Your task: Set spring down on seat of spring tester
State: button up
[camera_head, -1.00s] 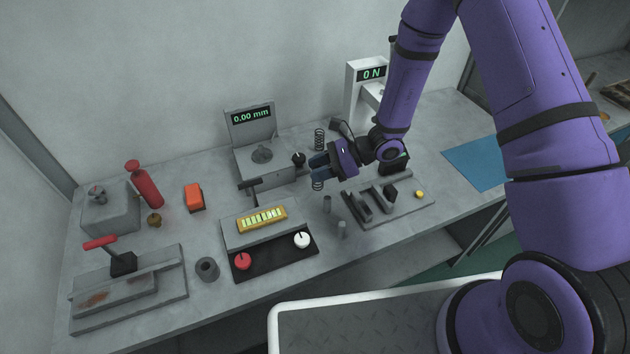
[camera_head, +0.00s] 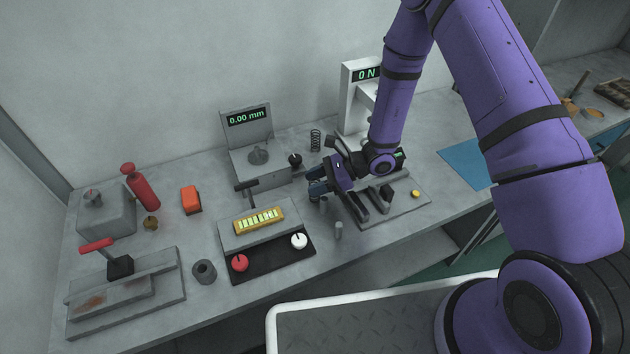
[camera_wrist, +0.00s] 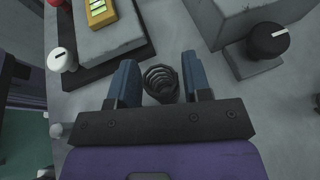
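The spring (camera_wrist: 160,82) shows in the wrist view as dark coils seen end-on, between my two blue fingers. My gripper (camera_wrist: 160,78) is open around it, with a narrow gap seeming to show on each side. A second spring (camera_head: 315,140) stands upright at the back. The spring tester (camera_head: 350,105) is a white column with a display reading 0 N, behind my arm. My arm hides its lower part, and I cannot make out the seat.
A grey gauge (camera_head: 250,130) reading 0.00 mm stands left of my gripper. In front are a panel (camera_head: 270,262) with red and white knobs and a small grey cylinder (camera_head: 338,230). A fixture plate (camera_head: 408,208) lies to the right. A blue mat (camera_head: 470,163) lies clear farther right.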

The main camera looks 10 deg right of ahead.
jog(key=shift+r, duration=0.1)
jog(key=shift+d+r, duration=0.15)
jog(key=v, duration=1.1)
jog(key=shift+d+r, duration=0.1)
jog(key=shift+d, duration=0.25)
jog(key=s+d+r+n+g+h, duration=0.1)
jog(key=s+r+n+h, duration=0.3)
jog(key=r, duration=0.8)
jog(key=s+d+r+n+g+h, duration=0.1)
jog(key=s+r+n, duration=0.4)
jog(key=r, duration=0.7)
jog(key=s+d+r+n+t+h, duration=0.3)
jog(key=s+d+r+n+h, duration=0.1)
jog(key=s+r, duration=0.3)
jog(key=s+d+r+n+t+h, duration=0.4)
jog(key=s+r, duration=0.4)
jog(key=shift+d, duration=0.4)
jog(key=shift+s+d+r+n+t, duration=0.3)
jog(key=shift+s+n, duration=0.1)
jog(key=shift+c, duration=0.3)
